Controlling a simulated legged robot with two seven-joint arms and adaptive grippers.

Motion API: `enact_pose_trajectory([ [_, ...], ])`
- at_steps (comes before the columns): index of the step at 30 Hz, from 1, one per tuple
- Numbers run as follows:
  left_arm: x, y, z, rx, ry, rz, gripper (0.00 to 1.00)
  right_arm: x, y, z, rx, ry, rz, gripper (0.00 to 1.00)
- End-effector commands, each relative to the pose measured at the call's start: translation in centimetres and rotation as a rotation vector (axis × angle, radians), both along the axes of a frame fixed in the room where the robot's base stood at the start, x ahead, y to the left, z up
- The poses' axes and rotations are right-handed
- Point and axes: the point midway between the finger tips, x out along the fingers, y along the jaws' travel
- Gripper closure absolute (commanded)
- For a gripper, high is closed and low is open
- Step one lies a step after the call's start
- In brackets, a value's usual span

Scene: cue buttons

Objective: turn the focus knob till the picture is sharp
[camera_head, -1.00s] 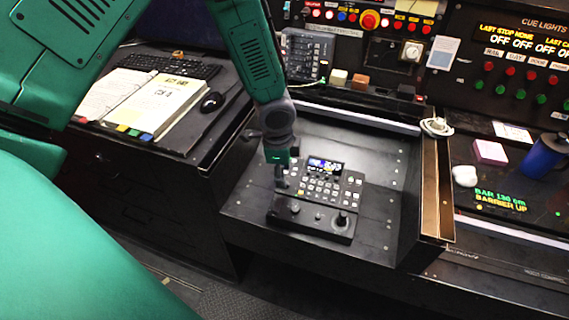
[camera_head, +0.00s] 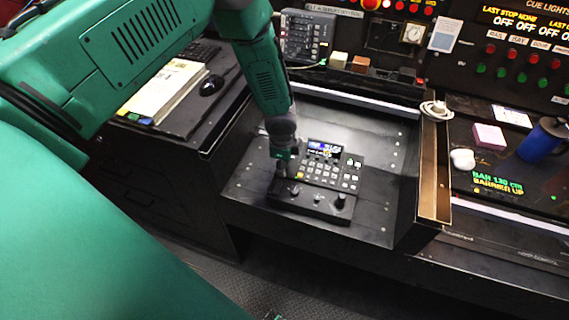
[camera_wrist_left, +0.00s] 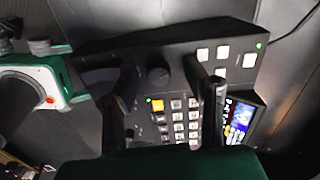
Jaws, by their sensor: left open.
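A black control panel (camera_head: 318,212) with a keypad, a small lit screen (camera_head: 320,148) and knobs lies on the dark desk. One dark knob (camera_head: 340,200) stands at its front right, and a smaller one (camera_head: 296,190) at its front left. My left gripper (camera_head: 282,172) is over the panel's left side, pointing down. In the left wrist view its open fingers (camera_wrist_left: 162,75) straddle a round black knob (camera_wrist_left: 158,76), with gaps on both sides. The screen (camera_wrist_left: 240,118) also shows there; its picture is too small to judge for sharpness. I cannot tell which knob is for focus.
A raised brown-edged ledge (camera_head: 436,175) bounds the desk on the right. Beyond it are a pink block (camera_head: 489,136) and a blue cylinder (camera_head: 541,141). A black mouse (camera_head: 211,85) and papers (camera_head: 165,88) lie at the left. The desk right of the panel is clear.

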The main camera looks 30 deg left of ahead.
Motion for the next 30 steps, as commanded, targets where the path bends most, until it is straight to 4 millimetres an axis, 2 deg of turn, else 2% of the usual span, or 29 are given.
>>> enact_pose_trajectory([
  [10, 0.08, 0.03, -0.51, 0.0, 0.0, 0.001, 0.59, 0.01, 0.0, 0.02, 0.0, 0.0, 0.0, 0.6],
  [11, 0.07, 0.04, -0.51, 0.0, 0.0, 0.001, 0.62, 0.01, 0.0, 0.02, 0.0, 0.0, 0.0, 0.6],
  [12, 0.07, 0.04, -0.5, 0.0, 0.0, 0.001, 0.77, 0.01, 0.0, 0.02, 0.0, 0.0, 0.0, 0.6],
  [14, 0.08, 0.04, -0.5, 0.0, 0.0, 0.001, 0.98, 0.01, 0.0, 0.02, 0.0, 0.0, 0.0, 0.6],
  [15, 0.09, 0.04, -0.5, 0.0, 0.0, 0.001, 1.0, 0.01, 0.0, 0.02, 0.0, 0.0, 0.0, 0.6],
  [23, 0.17, 0.06, -0.47, -0.001, -0.002, 0.01, 1.0, 0.01, 0.0, -0.03, 0.0, 0.0, 0.0, 0.6],
  [30, 0.18, 0.12, -0.5, -0.011, -0.006, 0.096, 1.0, 0.01, 0.0, -0.37, 0.0, 0.0, 0.0, 0.6],
])
